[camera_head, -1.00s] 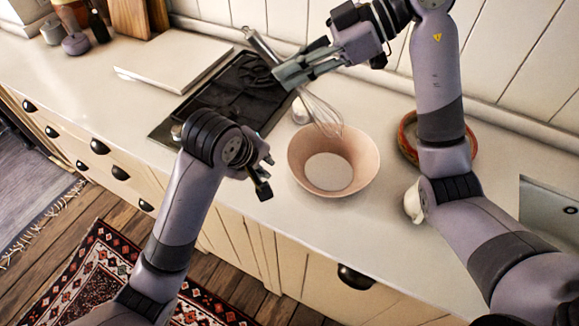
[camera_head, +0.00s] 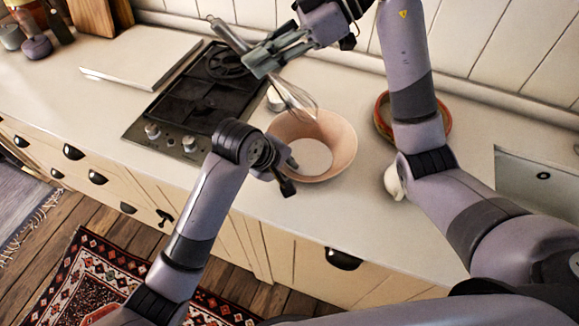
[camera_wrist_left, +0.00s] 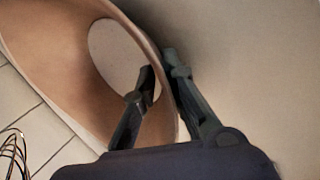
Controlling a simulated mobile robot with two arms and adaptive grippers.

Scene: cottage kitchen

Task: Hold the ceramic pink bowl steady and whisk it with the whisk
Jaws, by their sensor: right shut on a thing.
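The pink bowl (camera_head: 340,150) stands upright on the counter, right of the hob. My left gripper (camera_head: 290,176) is at the bowl's near left side. In the left wrist view, its parted fingers (camera_wrist_left: 162,72) straddle the rim of the bowl (camera_wrist_left: 65,50), one inside and one outside; contact is unclear. My right gripper (camera_head: 257,64) is shut on the whisk (camera_head: 230,36) and holds it tilted, its wire end over the bowl's far left rim. Some whisk wires (camera_wrist_left: 14,152) show in the left wrist view. The bowl looks empty.
The black hob (camera_head: 195,100) lies left of the bowl, with a white board (camera_head: 140,62) beyond it. A round reddish dish (camera_head: 441,122) and a small white object (camera_head: 393,183) are to the right, partly behind my right arm. A sink (camera_head: 535,185) is further right.

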